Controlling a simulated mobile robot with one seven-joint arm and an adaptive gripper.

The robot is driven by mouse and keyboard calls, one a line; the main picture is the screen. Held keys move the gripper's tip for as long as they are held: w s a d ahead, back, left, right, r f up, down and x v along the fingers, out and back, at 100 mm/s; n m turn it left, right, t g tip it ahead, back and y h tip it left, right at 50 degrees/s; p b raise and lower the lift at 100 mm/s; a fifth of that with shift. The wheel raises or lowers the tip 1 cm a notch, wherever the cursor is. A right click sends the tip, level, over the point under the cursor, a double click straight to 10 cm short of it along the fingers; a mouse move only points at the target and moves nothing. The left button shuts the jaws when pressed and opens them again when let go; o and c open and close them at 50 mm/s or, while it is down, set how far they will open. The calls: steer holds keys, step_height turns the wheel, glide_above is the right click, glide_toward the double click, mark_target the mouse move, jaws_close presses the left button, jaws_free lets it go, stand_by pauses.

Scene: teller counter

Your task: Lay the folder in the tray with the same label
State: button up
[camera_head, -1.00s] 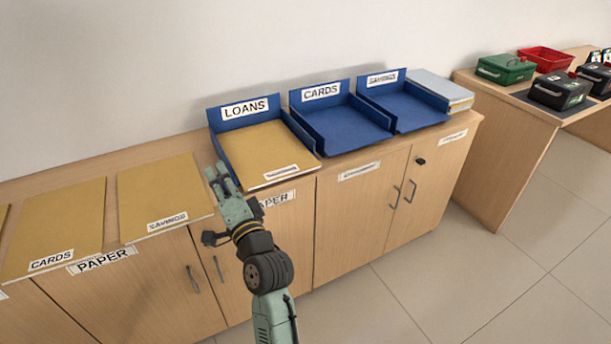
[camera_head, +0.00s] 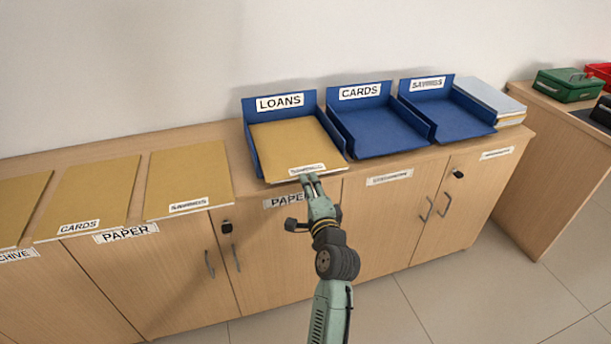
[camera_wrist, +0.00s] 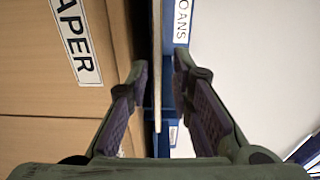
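A tan folder (camera_head: 290,142) lies in the blue tray labelled LOANS (camera_head: 252,105), its front edge sticking out past the tray; its own label is too small to read surely. The tray labelled CARDS (camera_head: 375,130) and the tray labelled SAVINGS (camera_head: 450,112) look empty. My gripper (camera_head: 310,180) is at the front edge of the folder in the LOANS tray. In the wrist view my open gripper (camera_wrist: 160,78) has its fingers on either side of the folder's edge (camera_wrist: 157,60), with gaps showing.
Tan folders labelled CARDS (camera_head: 90,195) and SAVINGS (camera_head: 188,175) lie on the counter at left, with another folder (camera_head: 20,205) beyond. A folder stack (camera_head: 490,97) lies right of the trays. A green box (camera_head: 567,85) stands on the separate right counter.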

mark_target(306, 169)
steer(key=x, duration=0.3)
steer(key=shift+w+a, duration=0.1)
steer(key=shift+w, duration=0.3)
jaws_close()
stand_by(1.0)
step_height(306, 169, up, 3)
steer(key=p, duration=0.3)
steer(key=shift+f, duration=0.15)
steer(key=s+d+r+p, duration=0.1)
steer(key=s+r, duration=0.1)
steer(key=s, duration=0.5)
steer(key=s+d+r+p, duration=0.2)
steer(key=s+r, duration=0.1)
steer(key=s, duration=0.3)
steer(key=shift+s+d, duration=0.2)
steer(key=shift+s, duration=0.15)
